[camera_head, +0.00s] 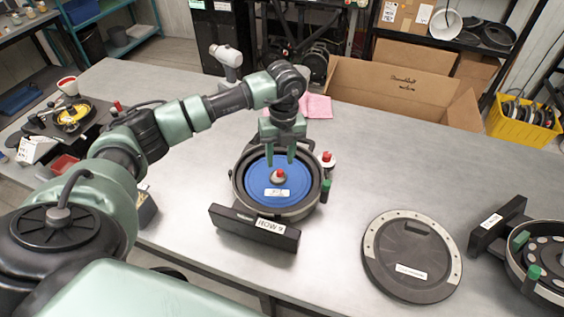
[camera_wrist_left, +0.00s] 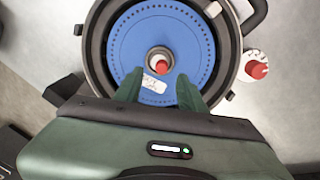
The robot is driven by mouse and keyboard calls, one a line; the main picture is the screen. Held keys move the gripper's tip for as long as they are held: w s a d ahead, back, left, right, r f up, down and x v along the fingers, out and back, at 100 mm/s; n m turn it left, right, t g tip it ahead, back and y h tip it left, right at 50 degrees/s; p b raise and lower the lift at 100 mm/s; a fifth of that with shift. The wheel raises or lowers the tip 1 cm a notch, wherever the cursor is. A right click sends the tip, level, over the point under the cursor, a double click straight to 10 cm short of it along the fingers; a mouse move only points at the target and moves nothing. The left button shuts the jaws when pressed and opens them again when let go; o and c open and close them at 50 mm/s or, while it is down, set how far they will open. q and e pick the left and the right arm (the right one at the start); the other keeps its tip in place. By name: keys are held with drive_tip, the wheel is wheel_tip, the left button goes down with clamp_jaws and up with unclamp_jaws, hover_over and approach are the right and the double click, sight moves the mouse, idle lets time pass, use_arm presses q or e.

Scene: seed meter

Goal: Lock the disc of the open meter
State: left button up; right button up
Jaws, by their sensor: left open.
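The open meter (camera_head: 240,204) is a round dark housing on the metal table, with a "ROW 9" block (camera_head: 254,227) at its front. The blue disc (camera_head: 298,177) lies inside it, with a white label and a grey hub topped by a red knob (camera_head: 281,173). In the left wrist view the disc (camera_wrist_left: 124,50) and red knob (camera_wrist_left: 162,58) show from above. My left gripper (camera_head: 280,162) is over the disc, pointing down with its fingers apart and empty. Its fingertips (camera_wrist_left: 158,84) are just behind the hub in the head view. My right gripper is not in view.
A second red knob (camera_head: 326,157) on a white base and a green handle (camera_head: 325,190) are at the meter's right. A round dark lid (camera_head: 410,257) lies to the right. Another meter (camera_head: 545,270) is at the far right. Pink cloth (camera_head: 318,106) lies behind.

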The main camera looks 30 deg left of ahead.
sight(280, 171)
use_arm(q)
wheel_tip(280, 171, down, 4)
drive_tip(key=shift+r+p, duration=0.1)
drive_tip(key=shift+p, duration=0.4)
drive_tip(key=shift+f, duration=0.45)
drive_tip(key=c, duration=0.7)
drive_tip(key=shift+w, duration=0.1)
clamp_jaws()
drive_tip(key=shift+f+m+b, duration=0.1)
drive_tip(key=shift+m+b, duration=0.3)
drive_tip(key=shift+b, duration=0.05)
drive_tip(key=m+b, duration=0.3)
drive_tip(key=shift+f+m, duration=0.1)
drive_tip(key=shift+m, duration=0.3)
drive_tip(key=m+b, duration=0.4)
drive_tip(key=shift+m, duration=0.3)
drive_tip(key=m+b, duration=0.4)
drive_tip(key=shift+t, duration=0.3)
drive_tip(key=shift+r+m+b, duration=0.2)
drive_tip(key=shift+m+b, duration=1)
drive_tip(key=shift+m, duration=1)
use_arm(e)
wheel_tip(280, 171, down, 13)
use_arm(q)
drive_tip(key=shift+m, duration=0.3)
